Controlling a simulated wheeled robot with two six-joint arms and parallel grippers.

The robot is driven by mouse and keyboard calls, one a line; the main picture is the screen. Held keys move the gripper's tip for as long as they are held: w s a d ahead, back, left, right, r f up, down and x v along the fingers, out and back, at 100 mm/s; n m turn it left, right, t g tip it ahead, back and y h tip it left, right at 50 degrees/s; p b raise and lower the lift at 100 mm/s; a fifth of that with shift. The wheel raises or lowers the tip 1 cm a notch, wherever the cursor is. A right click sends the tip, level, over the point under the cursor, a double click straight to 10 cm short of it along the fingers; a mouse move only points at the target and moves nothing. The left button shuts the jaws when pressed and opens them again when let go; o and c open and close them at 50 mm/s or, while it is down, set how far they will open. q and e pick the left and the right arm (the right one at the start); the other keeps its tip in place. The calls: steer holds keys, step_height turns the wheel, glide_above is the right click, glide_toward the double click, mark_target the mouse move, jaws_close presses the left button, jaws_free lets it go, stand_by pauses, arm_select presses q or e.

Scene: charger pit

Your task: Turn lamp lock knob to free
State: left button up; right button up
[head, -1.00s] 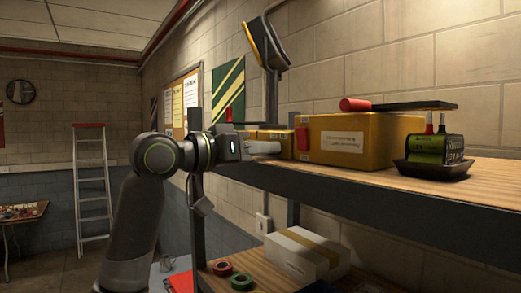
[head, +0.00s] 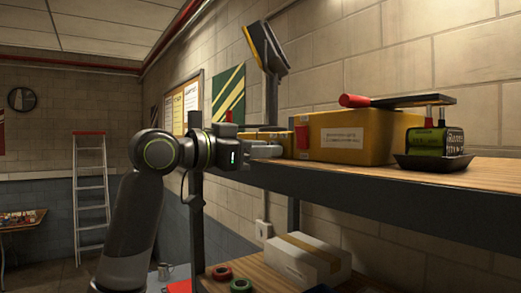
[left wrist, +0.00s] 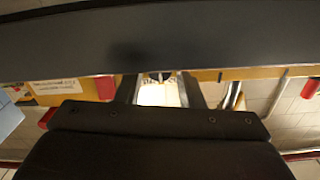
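A work lamp (head: 264,48) on a dark upright post stands at the back of the shelf against the wall. My left gripper (head: 272,150) is at the shelf's left end, in front of a small yellow box-like part near the post's foot. In the left wrist view its two fingers (left wrist: 163,90) stand apart. A pale, brightly lit plate (left wrist: 158,95) with a dark round part at its top shows between them. I cannot tell for sure whether that dark part is the lock knob, or whether the fingers touch it. My right gripper is not in view.
A black tray (head: 432,165) holding a green block is further right. The shelf edge (head: 400,205) runs close below. A carton (head: 305,258) sits on the lower shelf.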

arm_select(q)
steer(key=shift+s+a+f, duration=0.1)
steer(key=shift+a, duration=0.1)
steer(key=b+v, duration=0.8)
steer(key=v, duration=0.9)
